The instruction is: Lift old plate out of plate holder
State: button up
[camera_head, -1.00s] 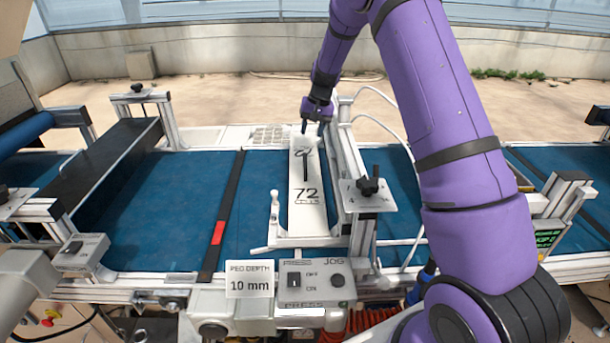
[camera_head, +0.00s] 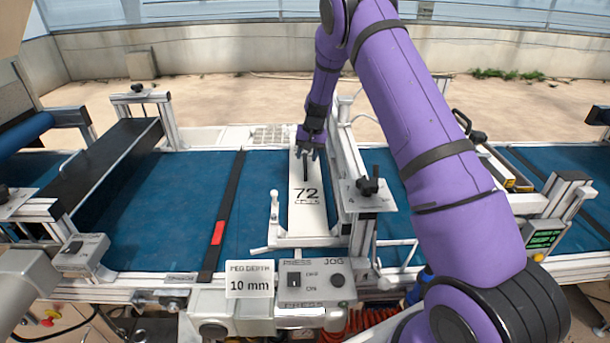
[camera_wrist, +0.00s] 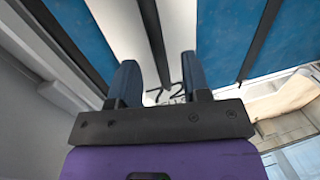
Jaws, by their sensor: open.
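The old plate (camera_head: 306,221) is a long white plate marked "72 CELLS", lying in the plate holder (camera_head: 300,242) over the blue belt. A dark upright handle (camera_head: 306,170) stands on the plate. My gripper (camera_head: 307,154) is open above the far half of the plate, at the handle's upper end. In the wrist view, the two fingers of my gripper (camera_wrist: 158,63) are apart, with the dark handle (camera_wrist: 152,38) between them and the white plate (camera_wrist: 183,28) beyond. Whether the fingers touch the handle cannot be told.
A white lever (camera_head: 274,208) stands left of the plate. A metal frame with a black knob (camera_head: 368,186) rises close on the right. The press control box (camera_head: 311,280) and a "10 mm" sign (camera_head: 250,279) are in front. The blue belt (camera_head: 170,205) is clear at left.

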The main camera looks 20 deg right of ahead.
aim_at(305, 160)
jog(key=f, duration=0.3)
jog(key=shift+w+a+f, duration=0.1)
jog(key=shift+a+f, duration=0.05)
jog(key=shift+a, duration=0.15)
grip_shut()
dwell(1.1)
